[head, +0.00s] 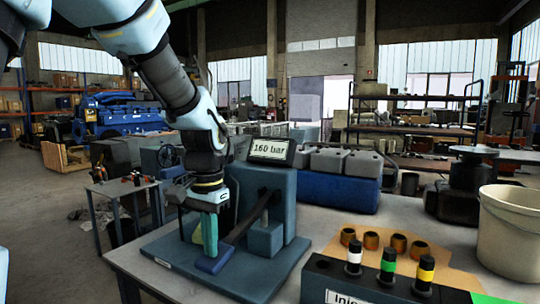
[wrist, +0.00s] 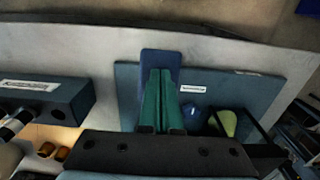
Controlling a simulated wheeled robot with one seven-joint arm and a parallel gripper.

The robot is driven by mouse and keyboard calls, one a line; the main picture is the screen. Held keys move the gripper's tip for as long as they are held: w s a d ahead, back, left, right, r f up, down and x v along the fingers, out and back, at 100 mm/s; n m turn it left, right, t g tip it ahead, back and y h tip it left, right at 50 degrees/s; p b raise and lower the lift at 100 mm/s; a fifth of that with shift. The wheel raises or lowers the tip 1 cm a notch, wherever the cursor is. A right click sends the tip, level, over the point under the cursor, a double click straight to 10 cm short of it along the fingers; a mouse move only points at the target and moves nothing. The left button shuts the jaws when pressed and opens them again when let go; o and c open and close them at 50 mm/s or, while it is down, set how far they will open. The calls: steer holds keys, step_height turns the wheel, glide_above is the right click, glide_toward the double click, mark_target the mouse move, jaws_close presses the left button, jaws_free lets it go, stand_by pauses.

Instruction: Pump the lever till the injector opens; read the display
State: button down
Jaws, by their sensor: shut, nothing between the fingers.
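The test stand (head: 275,210) is a blue-grey block on a flat base plate on the table. Its tilted display (head: 270,151) reads "160 bar". A dark lever (head: 250,222) slopes down from the stand to a blue end pad (head: 213,262), low over the base plate. My gripper (head: 210,252) has green fingers, shut and empty, pointing down just above the pad; contact cannot be told. In the wrist view the shut fingers (wrist: 160,75) lie over the blue pad (wrist: 160,58). A yellow-green part (wrist: 226,122) shows beside the stand; I cannot tell whether it is the injector.
A dark labelled rack (head: 350,285) holds injectors with white, green and yellow bands. Several copper cups (head: 371,240) stand on a tan mat behind it. A white bucket (head: 513,230) is at the right.

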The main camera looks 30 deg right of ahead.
step_height(320, 180, up, 8)
steer(key=p, duration=0.7)
steer(key=shift+r, duration=0.15)
steer(key=shift+r, duration=0.1)
step_height(320, 180, up, 4)
steer(key=p, duration=0.3)
steer(key=shift+p, duration=0.3)
steer(key=shift+w, duration=0.1)
stand_by(0.4)
